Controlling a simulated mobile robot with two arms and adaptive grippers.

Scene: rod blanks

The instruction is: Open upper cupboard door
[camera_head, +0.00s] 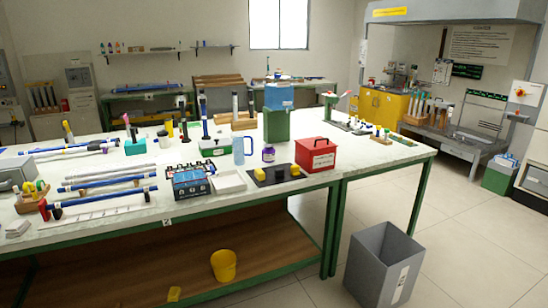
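I cannot make out an upper cupboard door for certain in the head view. A large grey overhead hood (455,10) with a yellow label spans the top right, above a back counter. A yellow cabinet-like block (383,107) stands below it, by the wall; its front detail is too small to read. Neither of my grippers shows in this view.
A long white-topped workbench (150,205) with green legs fills the left and middle, crowded with rods, a red box (316,154) and a blue mug (240,148). A grey bin (384,265) stands on the floor at its right. Open tiled floor (465,225) lies further right.

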